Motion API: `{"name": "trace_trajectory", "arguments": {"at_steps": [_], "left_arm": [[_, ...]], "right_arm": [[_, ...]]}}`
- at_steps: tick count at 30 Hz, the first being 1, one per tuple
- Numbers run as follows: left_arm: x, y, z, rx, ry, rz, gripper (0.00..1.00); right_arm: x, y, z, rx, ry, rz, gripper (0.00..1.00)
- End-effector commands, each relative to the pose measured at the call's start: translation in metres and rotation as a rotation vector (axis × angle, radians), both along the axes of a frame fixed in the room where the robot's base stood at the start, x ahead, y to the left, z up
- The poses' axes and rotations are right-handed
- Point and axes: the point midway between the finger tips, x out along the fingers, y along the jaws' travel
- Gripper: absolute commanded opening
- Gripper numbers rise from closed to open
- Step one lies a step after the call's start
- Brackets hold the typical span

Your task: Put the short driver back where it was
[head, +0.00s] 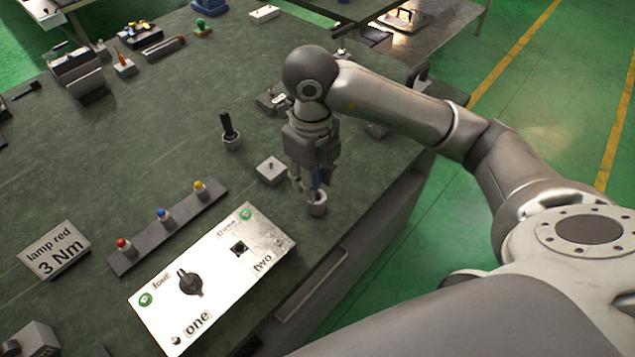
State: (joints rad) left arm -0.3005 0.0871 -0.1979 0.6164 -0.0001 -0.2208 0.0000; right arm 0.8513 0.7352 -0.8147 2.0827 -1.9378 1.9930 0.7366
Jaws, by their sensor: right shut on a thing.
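My right gripper (314,186) points down near the right edge of the table and is shut on a blue-handled driver (319,174), which I take to be the short driver. The fingers hide much of it. A small grey round holder (317,207) is directly below the fingertips. The driver's lower end is at or in the holder's mouth; I cannot tell how deep. A black-handled driver (227,122) stands upright in another round holder (232,143) to the left. My left gripper is out of view.
A metal panel (215,270) with a black knob lies in front. A strip (140,255) carries red, blue and yellow lamps. A "lamp red 3 Nm" sign (54,250) stands at left. A small grey block (271,171) is just left of the gripper. The table's middle is clear.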

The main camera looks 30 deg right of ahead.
Motion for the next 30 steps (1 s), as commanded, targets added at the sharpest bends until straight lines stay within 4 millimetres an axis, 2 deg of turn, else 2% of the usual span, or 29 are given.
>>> {"name": "trace_trajectory", "arguments": {"at_steps": [3,6,11,18,30], "left_arm": [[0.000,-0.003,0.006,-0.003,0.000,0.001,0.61],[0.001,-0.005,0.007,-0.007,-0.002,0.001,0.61],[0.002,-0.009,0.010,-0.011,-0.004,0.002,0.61],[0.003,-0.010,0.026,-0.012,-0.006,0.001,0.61],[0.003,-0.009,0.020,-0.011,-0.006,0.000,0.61]], "right_arm": [[0.011,-0.012,-0.018,-0.001,0.004,-0.004,0.07],[0.017,-0.016,-0.028,0.000,0.000,-0.002,0.07],[0.023,-0.022,-0.038,0.000,0.001,-0.002,0.07],[0.025,-0.024,-0.068,0.000,0.002,0.001,0.07],[0.026,-0.024,-0.077,0.001,-0.002,0.002,0.07]]}}
